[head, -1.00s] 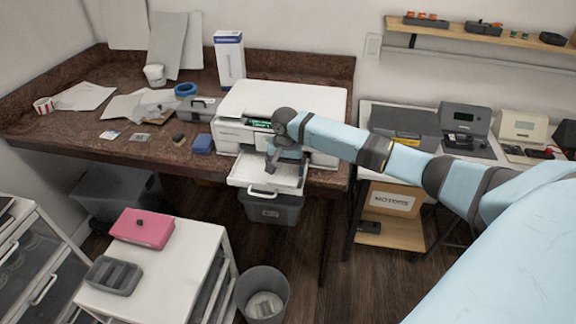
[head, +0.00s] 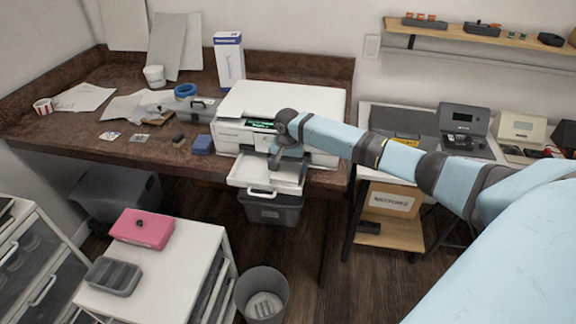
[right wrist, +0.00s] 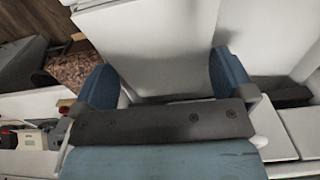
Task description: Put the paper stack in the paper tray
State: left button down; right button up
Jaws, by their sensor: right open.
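The printer's paper tray (head: 252,183) is pulled out at the front of the white printer (head: 290,102). A white block that looks like the paper stack (head: 286,173) lies in the tray. My right gripper (head: 280,160) is over the tray, close to the printer front, and partly hides its inside. In the right wrist view its blue fingers (right wrist: 167,80) are spread apart. The white paper stack (right wrist: 150,42) shows between and beyond them; I cannot tell whether a finger touches it. My left gripper is not in view.
A dark bin (head: 272,208) stands below the tray. A white cabinet (head: 180,262) holds a pink box (head: 142,228) and a grey organiser (head: 113,275). Loose papers (head: 84,97) and small items lie on the brown desk left of the printer.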

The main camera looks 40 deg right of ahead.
aim_at(287, 168)
notch_tip(287, 168, up, 11)
jog(key=s+a+f+n, duration=0.1)
jog(key=a+f, duration=0.2)
jog(key=s+a+f+n+t+y, duration=0.1)
jog(key=a+f+n, duration=0.1)
jog(key=a+f, duration=0.1)
jog(key=s+a+f+n+t, duration=0.1)
jog(key=a+f, duration=0.2)
jog(key=a, duration=0.2)
jog(key=shift+s+a+f+n, duration=0.1)
jog(key=shift+s+a+n, duration=0.2)
jog(key=shift+s, duration=0.1)
jog(key=s+a+f+n+t+y, duration=0.3)
jog(key=s+a+f+n, duration=0.15)
jog(key=s+a, duration=0.4)
jog(key=s+a+f+n+t, duration=0.2)
jog(key=s+f+t, duration=0.1)
jog(key=s, duration=0.6)
jog(key=s+a+f+n+t, duration=0.2)
jog(key=s+a+f+t, duration=0.1)
jog(key=s, duration=0.6)
jog(key=shift+s+a+f+h, duration=0.25)
jog(key=shift+s+f+h, duration=0.1)
jog(key=shift+f, duration=0.35)
